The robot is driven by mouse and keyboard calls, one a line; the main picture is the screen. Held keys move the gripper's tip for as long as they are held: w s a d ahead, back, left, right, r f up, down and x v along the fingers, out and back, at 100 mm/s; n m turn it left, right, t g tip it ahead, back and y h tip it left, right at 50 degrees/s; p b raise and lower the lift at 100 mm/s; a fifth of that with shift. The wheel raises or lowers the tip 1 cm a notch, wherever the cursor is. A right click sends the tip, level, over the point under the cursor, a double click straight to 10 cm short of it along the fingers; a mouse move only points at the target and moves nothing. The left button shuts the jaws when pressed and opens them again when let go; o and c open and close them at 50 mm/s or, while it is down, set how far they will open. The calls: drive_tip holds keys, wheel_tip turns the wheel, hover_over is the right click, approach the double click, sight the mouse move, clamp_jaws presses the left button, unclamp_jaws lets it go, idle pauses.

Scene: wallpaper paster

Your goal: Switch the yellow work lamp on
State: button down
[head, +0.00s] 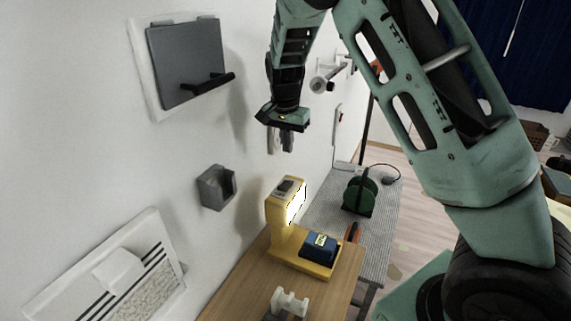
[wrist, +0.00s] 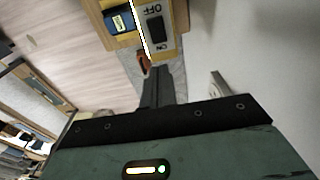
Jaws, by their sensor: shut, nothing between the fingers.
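The yellow work lamp (head: 276,222) stands upright on the wooden bench against the wall, with a blue battery block (head: 319,247) on its base. Its front panel (head: 297,205) looks bright white, as if lit. A dark switch (head: 286,185) is on its top. In the wrist view the switch (wrist: 156,28) shows between the words OFF and ON; I cannot tell which side is pressed. My gripper (head: 288,143) is shut and empty, pointing down above the lamp and apart from it. Its fingers (wrist: 151,88) also show in the wrist view.
A grey wall holder (head: 216,188) is left of the lamp, and a grey panel with a black handle (head: 187,69) hangs above. A white object (head: 290,303) is at the bench's front. A green reel (head: 360,194) stands on the grey table behind.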

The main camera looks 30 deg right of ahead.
drive_tip(key=shift+w+d+r+b, duration=0.1)
drive_tip(key=shift+d+r+b, duration=0.1)
drive_tip(key=shift+r, duration=0.75)
drive_tip(key=shift+w+d+r+b, duration=0.1)
drive_tip(key=shift+r+b, duration=0.1)
drive_tip(key=shift+r, duration=0.75)
drive_tip(key=s+a+f+n+y+b, duration=0.15)
drive_tip(key=s+a+n, duration=0.25)
drive_tip(key=s+a, duration=0.4)
drive_tip(key=s+a+f+n+y+b, duration=0.1)
drive_tip(key=s+a+f+n+b, duration=0.25)
drive_tip(key=s+a, duration=0.4)
drive_tip(key=s+a+f+n+b, duration=0.1)
drive_tip(key=s+n, duration=0.4)
drive_tip(key=s, duration=0.5)
drive_tip(key=s+a+f+n+h+b, duration=0.1)
drive_tip(key=s+a+f+n+b, duration=0.1)
drive_tip(key=s+a+n, duration=0.4)
drive_tip(key=s+f, duration=0.1)
drive_tip(key=s, duration=0.3)
drive_tip(key=shift+s+g, duration=0.15)
drive_tip(key=shift+g, duration=0.15)
drive_tip(key=shift+n, duration=0.25)
